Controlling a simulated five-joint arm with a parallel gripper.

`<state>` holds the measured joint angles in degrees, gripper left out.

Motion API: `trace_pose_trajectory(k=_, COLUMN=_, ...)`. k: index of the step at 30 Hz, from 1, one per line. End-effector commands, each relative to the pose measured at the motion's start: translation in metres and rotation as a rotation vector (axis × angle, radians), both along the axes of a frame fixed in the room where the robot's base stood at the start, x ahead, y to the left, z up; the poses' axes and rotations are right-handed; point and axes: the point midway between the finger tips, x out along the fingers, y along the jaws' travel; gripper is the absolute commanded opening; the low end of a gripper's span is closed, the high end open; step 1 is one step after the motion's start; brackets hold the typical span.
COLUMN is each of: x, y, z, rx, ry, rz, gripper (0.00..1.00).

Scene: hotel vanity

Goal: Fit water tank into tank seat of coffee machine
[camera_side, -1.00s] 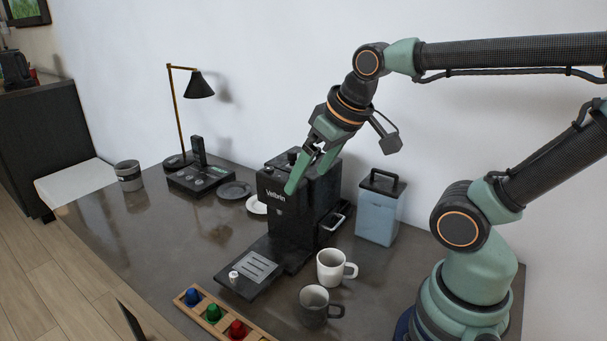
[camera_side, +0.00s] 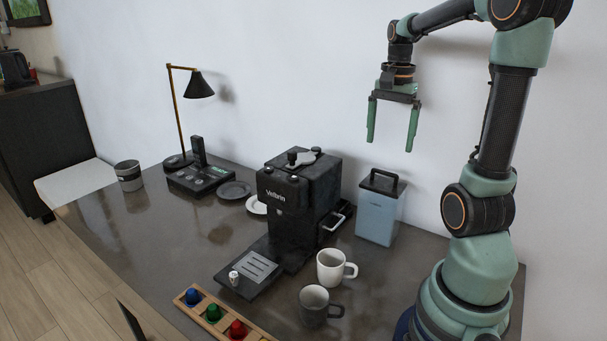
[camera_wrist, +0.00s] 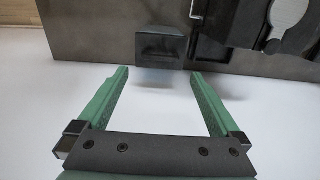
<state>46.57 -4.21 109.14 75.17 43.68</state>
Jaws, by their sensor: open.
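The water tank (camera_side: 377,216) is a translucent blue box with a dark lid and a raised handle. It stands upright on the counter, right of the coffee machine and apart from it. The black coffee machine (camera_side: 290,205) has a silver-handled part on its right side; I cannot make out the tank seat clearly. My gripper (camera_side: 391,146) is open and empty, pointing down above the tank with a clear gap. In the wrist view the tank's dark top (camera_wrist: 161,46) lies beyond the open fingers (camera_wrist: 160,80), and part of the machine (camera_wrist: 235,22) shows at upper right.
A wooden rack (camera_side: 213,324) of coloured capsules lies at the front. A lamp, phone (camera_side: 199,178), saucers and cup are farther left. The white wall is close behind the tank.

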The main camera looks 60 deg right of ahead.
Motion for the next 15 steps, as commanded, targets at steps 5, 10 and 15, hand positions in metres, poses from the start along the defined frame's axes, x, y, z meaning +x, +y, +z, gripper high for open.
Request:
trace_pose_trajectory(k=5, x=0.0, y=0.001, z=-0.027, rx=0.002, ry=0.002, rz=0.003, gripper=1.0)
trace_pose_trajectory(k=10, x=0.0, y=0.0, z=-0.037, rx=0.0, ry=0.0, rz=0.004, gripper=1.0)
trace_pose_trajectory(k=15, x=0.0, y=0.0, z=-0.058, rx=0.002, ry=0.002, rz=0.004, gripper=1.0)
